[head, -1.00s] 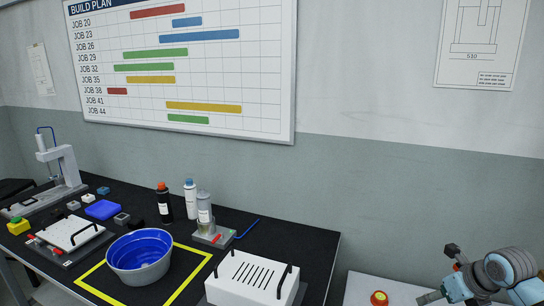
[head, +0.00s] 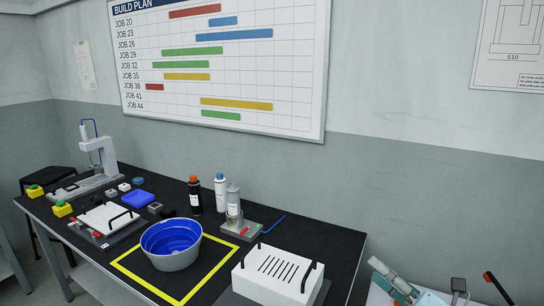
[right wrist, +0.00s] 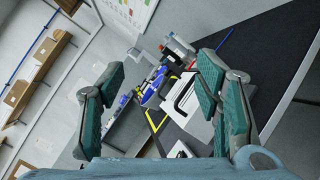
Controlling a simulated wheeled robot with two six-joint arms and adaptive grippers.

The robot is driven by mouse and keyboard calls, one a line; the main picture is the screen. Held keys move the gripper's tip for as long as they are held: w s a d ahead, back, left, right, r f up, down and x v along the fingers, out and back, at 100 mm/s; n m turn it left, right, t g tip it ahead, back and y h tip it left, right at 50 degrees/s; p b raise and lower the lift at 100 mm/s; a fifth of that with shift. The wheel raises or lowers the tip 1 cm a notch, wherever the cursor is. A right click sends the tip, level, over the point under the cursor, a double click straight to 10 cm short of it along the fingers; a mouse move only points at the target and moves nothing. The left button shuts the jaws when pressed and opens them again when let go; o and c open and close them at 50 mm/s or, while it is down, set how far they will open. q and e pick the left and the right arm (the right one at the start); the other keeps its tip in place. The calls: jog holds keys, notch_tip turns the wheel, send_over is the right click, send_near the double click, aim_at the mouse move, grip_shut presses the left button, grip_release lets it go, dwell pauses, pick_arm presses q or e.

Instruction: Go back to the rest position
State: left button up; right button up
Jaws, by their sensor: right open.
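My right gripper (head: 412,284) is at the bottom right corner of the head view, partly cut off by the lower edge. It is to the right of the black bench (head: 336,243) and apart from the things on it. In the right wrist view my right gripper (right wrist: 161,70) has its two teal-padded fingers wide apart with nothing between them. The bench and its items show beyond the fingers there, some way off. My left gripper is not in any view.
A white slotted box (head: 277,271) with black handles stands at the bench's near right. A blue-lined bowl (head: 172,262) sits inside a yellow square. Bottles (head: 195,195), a white fixture (head: 108,218) and a press (head: 104,160) stand farther left. A wall chart hangs behind.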

jog(key=s+d+f+m+g+h, duration=0.1)
jog(key=s+d+f+m+h, duration=0.35)
jog(key=m+h, duration=0.6)
jog(key=s+d+f+m+h, duration=0.4)
jog(key=d+f+m+h, duration=0.2)
jog(key=m, duration=1)
jog(key=s+a+f+m+g+y, duration=0.25)
jog(key=s+a+f+g, duration=0.3)
jog(key=s+f, duration=0.4)
jog(key=s+a+f+m+g+y, duration=0.25)
jog(key=s+a+f+g, duration=0.35)
jog(key=s, duration=0.6)
jog(key=s+d+f+g+p, duration=0.1)
jog(key=d+f+p, duration=0.15)
jog(key=f, duration=0.65)
jog(key=s+d+f+g+p, duration=0.1)
jog(key=s+f+p, duration=0.15)
jog(key=f, duration=0.65)
jog(key=s+f+p, duration=0.3)
jog(key=s+f, duration=0.3)
jog(key=s, duration=0.5)
jog(key=shift+s+d+f, duration=0.2)
jog(key=shift+s+d, duration=0.05)
jog(key=shift+d, duration=0.05)
